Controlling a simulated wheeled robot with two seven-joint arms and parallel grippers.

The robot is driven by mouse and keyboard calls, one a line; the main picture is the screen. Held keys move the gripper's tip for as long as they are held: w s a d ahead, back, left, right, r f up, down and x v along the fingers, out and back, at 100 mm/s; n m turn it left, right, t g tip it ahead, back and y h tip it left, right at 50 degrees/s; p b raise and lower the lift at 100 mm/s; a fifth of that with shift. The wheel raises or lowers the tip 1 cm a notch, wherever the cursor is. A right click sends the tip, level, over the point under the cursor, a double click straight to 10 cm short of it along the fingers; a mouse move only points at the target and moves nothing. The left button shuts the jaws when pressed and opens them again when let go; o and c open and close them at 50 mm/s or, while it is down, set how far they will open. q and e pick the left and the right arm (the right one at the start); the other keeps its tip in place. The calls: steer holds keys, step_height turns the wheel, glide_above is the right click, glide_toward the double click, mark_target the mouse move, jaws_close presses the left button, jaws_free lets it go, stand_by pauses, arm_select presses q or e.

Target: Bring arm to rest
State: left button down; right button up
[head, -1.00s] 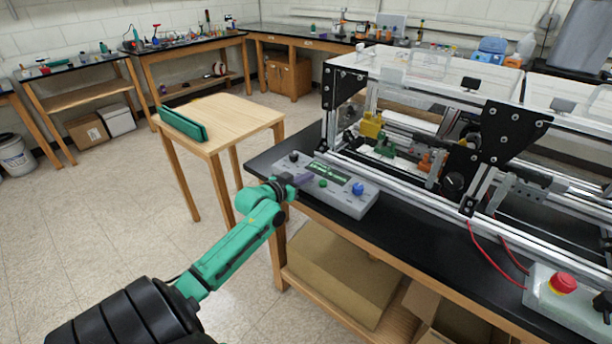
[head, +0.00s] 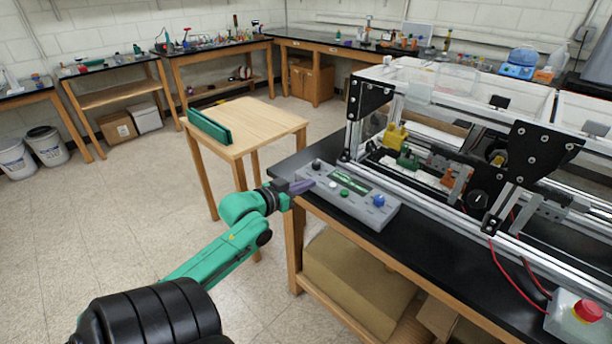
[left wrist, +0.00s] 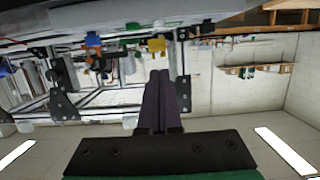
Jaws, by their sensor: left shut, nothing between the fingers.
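My left arm comes in from the bottom left of the head view. Its left gripper (head: 308,186) is shut and empty, with purple-grey fingers pressed together. The fingertips show at the left end of the grey control box (head: 372,212), beside its knobs; whether they touch it I cannot tell. In the left wrist view, the shut fingers (left wrist: 160,78) point up the picture with nothing between them. My right gripper is not in view.
The control box sits on a black bench (head: 425,254) with an aluminium extrusion frame (head: 398,190). A red emergency button (head: 588,310) is at lower right. A wooden table (head: 255,122) holds a green object (head: 209,127). Open floor lies left of my arm.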

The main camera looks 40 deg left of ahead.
arm_select(q)
steer(key=shift+f, duration=0.1)
stand_by(0.4)
steer(key=s+f+n+g+y, duration=0.15)
steer(key=s+f, duration=0.25)
steer(key=f, duration=0.8)
steer(key=s+f+g, duration=0.3)
steer(key=s+f, duration=0.2)
steer(key=f, duration=0.6)
steer(key=s+f+g, duration=0.3)
steer(key=s+f, duration=0.1)
steer(key=f, duration=0.8)
steer(key=s+d+f+m+g+h, duration=0.1)
steer(key=s+d+f+m+g, duration=0.1)
steer(key=s+d+f, duration=0.6)
steer(key=s+d+f+m+g, duration=0.2)
steer(key=s+d+f+g, duration=0.3)
steer(key=s+d+f, duration=0.4)
steer(key=s+f, duration=0.1)
steer(key=s, duration=0.5)
steer(key=shift+h, duration=0.35)
